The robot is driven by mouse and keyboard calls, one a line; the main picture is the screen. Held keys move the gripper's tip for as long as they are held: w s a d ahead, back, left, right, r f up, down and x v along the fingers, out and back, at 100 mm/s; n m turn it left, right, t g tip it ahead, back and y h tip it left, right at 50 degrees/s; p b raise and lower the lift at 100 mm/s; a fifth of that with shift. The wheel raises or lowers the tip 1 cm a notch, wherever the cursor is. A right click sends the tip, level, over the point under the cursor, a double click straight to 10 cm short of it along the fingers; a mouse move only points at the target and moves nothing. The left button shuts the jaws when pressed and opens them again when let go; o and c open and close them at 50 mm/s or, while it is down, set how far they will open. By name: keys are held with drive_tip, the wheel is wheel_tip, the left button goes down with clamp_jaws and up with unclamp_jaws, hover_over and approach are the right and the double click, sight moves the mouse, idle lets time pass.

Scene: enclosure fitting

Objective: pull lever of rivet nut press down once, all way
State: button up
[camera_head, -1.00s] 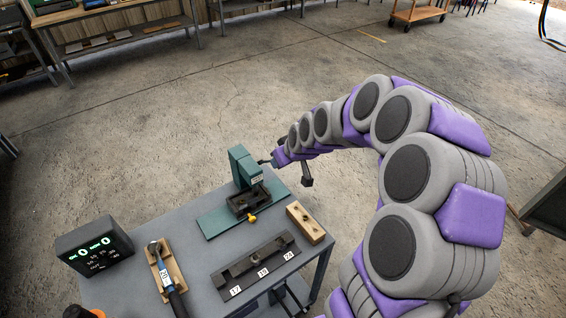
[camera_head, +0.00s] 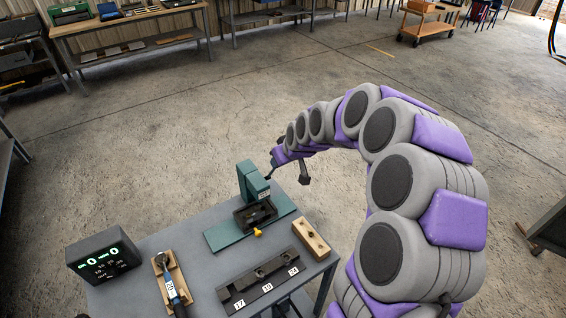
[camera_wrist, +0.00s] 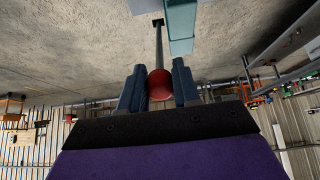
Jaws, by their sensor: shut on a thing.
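The teal rivet nut press (camera_head: 251,182) stands on its base plate at the far end of the grey bench in the head view. Part of it also shows at the top of the wrist view (camera_wrist: 181,22). Its lever (camera_wrist: 158,45) is a grey rod ending in a red ball knob (camera_wrist: 160,85). My gripper (camera_wrist: 160,86) is shut on the knob, one dark finger on each side. In the head view my gripper (camera_head: 277,163) is just right of the press, and the knob is hidden there. A short piece of dark rod shows between gripper and press.
The bench (camera_head: 205,285) also holds a numbered dark rail (camera_head: 260,283), a wooden block (camera_head: 311,238), a tool in a wooden cradle (camera_head: 171,281) and a display box (camera_head: 104,256). The floor behind the bench is clear.

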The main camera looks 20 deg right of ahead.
drive_tip(key=shift+w+a+r+p, duration=0.2)
drive_tip(key=shift+w+r, duration=0.1)
drive_tip(key=shift+w, duration=0.25)
drive_tip(key=shift+w+a+r+p, duration=0.1)
drive_tip(key=shift+w+r+p, duration=0.15)
drive_tip(key=shift+w, duration=0.25)
drive_tip(key=shift+w+a+r+p, duration=0.15)
drive_tip(key=shift+w+r, duration=0.2)
drive_tip(key=shift+w, duration=0.2)
drive_tip(key=shift+w+a+r+p, duration=0.1)
drive_tip(key=shift+w+a+r, duration=0.1)
drive_tip(key=shift+w, duration=0.35)
drive_tip(key=shift+w+a+r+p, duration=0.1)
drive_tip(key=shift+w+a+p, duration=0.05)
drive_tip(key=shift+w, duration=0.35)
drive_tip(key=shift+w+a+r+p, duration=0.1)
drive_tip(key=shift+w+a+r, duration=0.1)
drive_tip(key=shift+w, duration=0.35)
drive_tip(key=o, duration=1.2)
drive_tip(key=shift+f, duration=0.1)
drive_tip(key=shift+s, duration=0.1)
drive_tip(key=v, duration=0.8)
drive_tip(key=shift+s, duration=0.1)
